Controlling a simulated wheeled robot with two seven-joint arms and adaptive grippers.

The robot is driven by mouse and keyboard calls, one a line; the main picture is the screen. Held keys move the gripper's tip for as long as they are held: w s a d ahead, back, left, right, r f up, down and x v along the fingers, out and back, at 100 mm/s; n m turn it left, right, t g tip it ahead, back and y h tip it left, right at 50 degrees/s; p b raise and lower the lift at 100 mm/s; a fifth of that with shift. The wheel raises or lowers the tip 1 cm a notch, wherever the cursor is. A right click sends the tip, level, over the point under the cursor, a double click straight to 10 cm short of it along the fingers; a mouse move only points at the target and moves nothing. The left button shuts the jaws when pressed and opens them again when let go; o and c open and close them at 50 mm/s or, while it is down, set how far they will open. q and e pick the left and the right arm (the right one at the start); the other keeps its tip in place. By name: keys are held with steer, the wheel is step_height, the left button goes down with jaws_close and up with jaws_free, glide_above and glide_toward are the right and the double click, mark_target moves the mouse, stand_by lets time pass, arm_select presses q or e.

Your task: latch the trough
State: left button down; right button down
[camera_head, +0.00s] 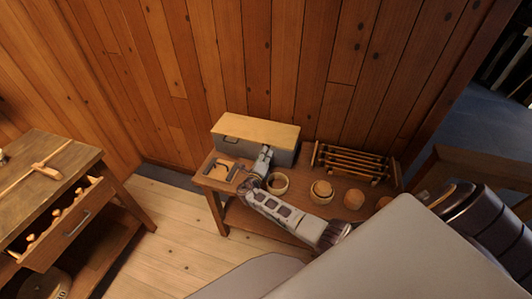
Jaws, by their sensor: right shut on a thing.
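The trough (284,154) is a long grey box with a pale wooden lid (255,130), lying flat on top, at the back left of the low bench by the wall. The lid looks down. My right arm reaches in from the lower right across the bench. My right gripper (264,157) is at the trough's front, right of its middle, and is shut on a small part there. That part is mostly hidden by the fingers and too small to make out. My left gripper is not in view.
The low bench (213,184) also holds a grey-handled tool (225,165), several round wooden bowls or spools (354,199) and a slatted rack (350,161). A workbench with an open drawer (75,225) stands at the left. Clear floor (165,235) lies between them.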

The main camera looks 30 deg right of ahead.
steer(key=shift+w+a+r+n+p, duration=0.15)
steer(key=shift+a+n+p, duration=0.05)
steer(key=shift+n+p, duration=0.75)
steer(key=shift+w+a+r+n+p, duration=0.15)
steer(key=shift+w+r+n+p, duration=0.05)
steer(key=shift+n+p, duration=0.7)
steer(key=shift+w+a+r+n+p, duration=0.15)
steer(key=shift+a+n+p, duration=0.05)
steer(key=shift+n+p, duration=0.75)
steer(key=c, duration=1.4)
jaws_free()
steer(key=shift+w, duration=0.1)
steer(key=shift+v, duration=6.05)
steer(key=shift+d+f, duration=0.1)
